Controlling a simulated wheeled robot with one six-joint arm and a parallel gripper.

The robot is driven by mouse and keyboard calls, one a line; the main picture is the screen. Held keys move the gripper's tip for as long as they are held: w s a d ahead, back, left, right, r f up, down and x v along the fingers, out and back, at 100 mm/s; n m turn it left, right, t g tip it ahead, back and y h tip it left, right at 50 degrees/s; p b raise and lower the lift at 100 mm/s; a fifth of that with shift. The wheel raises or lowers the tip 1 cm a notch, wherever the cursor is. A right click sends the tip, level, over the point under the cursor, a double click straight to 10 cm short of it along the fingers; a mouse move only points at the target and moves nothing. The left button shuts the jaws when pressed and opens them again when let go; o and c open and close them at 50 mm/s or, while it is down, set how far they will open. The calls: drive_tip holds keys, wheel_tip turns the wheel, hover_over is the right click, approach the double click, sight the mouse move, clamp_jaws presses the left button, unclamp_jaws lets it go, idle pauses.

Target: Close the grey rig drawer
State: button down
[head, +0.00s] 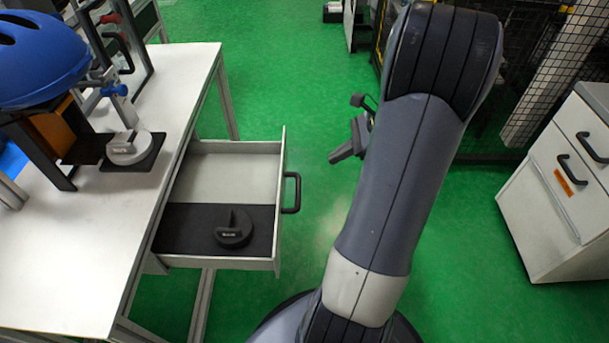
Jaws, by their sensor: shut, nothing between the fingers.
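The grey rig drawer (218,172) is pulled out from under the white table, toward the right of the picture. Its black bar handle (293,193) is on its right-hand front. A black mat covers the near part of the drawer floor, and a dark round piece with an upright fin (234,230) lies on it. The far part of the drawer is empty. My gripper (338,158) is shut and empty, to the right of the drawer front and apart from the handle. My arm hides part of the gripper.
The white table (60,255) carries a blue helmet (40,50) on a stand and a light grey round piece (129,148) on a black plate. A white cabinet (540,200) with black handles stands at the right. Green floor lies clear between the drawer and my arm.

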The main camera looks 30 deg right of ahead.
drive_tip(key=b, duration=0.3)
hover_over(298, 187)
drive_tip(key=s+d, duration=0.2)
drive_tip(key=d, duration=0.1)
wheel_tip(298, 187, down, 7)
drive_tip(key=w+a, duration=0.2)
drive_tip(key=a, duration=0.1)
drive_tip(key=shift+b, duration=0.4)
drive_tip(key=shift+w+a, duration=0.35)
drive_tip(key=shift+a, duration=0.1)
drive_tip(key=w+a+p, duration=0.2)
drive_tip(key=w+a, duration=0.5)
drive_tip(key=a, duration=0.4)
drive_tip(key=w+a+p, duration=0.3)
drive_tip(key=w+a, duration=0.5)
drive_tip(key=a, duration=0.3)
drive_tip(key=shift+w+a+r, duration=0.15)
drive_tip(key=shift+w+a, duration=0.1)
drive_tip(key=shift+a, duration=0.15)
